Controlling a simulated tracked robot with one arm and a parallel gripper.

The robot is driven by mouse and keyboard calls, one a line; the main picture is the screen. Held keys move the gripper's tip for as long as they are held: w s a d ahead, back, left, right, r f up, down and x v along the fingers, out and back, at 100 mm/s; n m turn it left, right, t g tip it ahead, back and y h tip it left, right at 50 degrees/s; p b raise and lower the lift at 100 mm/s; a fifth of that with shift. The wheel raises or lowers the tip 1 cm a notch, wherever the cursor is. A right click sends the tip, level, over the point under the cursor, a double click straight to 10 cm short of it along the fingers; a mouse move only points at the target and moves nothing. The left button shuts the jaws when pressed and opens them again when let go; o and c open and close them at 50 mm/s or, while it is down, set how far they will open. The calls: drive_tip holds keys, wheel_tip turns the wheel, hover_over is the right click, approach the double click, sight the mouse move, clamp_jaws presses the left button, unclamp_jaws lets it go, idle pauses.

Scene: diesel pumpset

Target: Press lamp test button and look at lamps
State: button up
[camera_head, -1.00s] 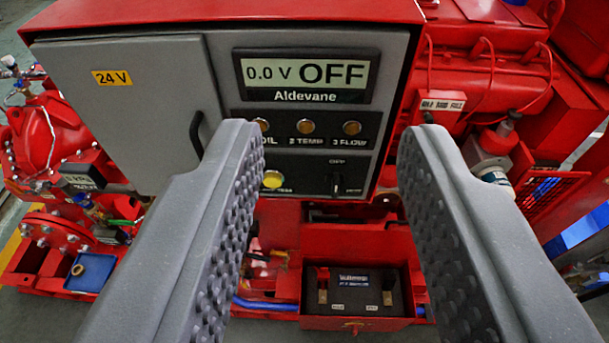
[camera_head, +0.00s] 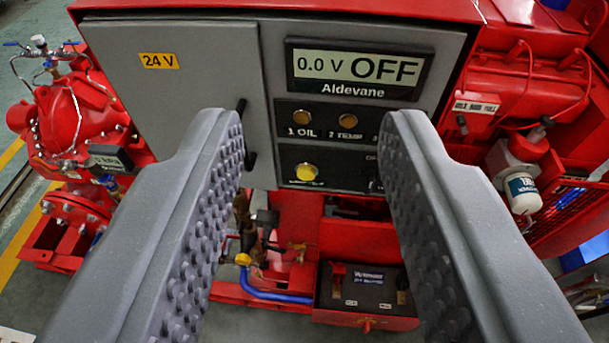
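The control panel (camera_head: 268,60) is a grey box in a red housing. Its display (camera_head: 357,68) reads "0.0 V OFF". Below it are amber lamps: 1 OIL (camera_head: 301,116) and 2 TEMP (camera_head: 348,120); the third is hidden by my right finger. None looks brightly lit. The yellow round button (camera_head: 306,172) sits on the black lower plate; its label is too small to read. The switch right of it is mostly covered by my finger. My gripper (camera_head: 312,125) is open and empty, its two ribbed fingers spread wide before the panel, with the button showing between them.
A battery (camera_head: 367,287) in a red tray stands below the panel, with a blue hose (camera_head: 272,294) beside it. A red pump (camera_head: 75,125) is at left. A white filter (camera_head: 522,192) and red engine parts are at right. A door handle (camera_head: 246,130) juts out beside the left finger.

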idle(0.4)
clamp_jaws()
idle(1.5)
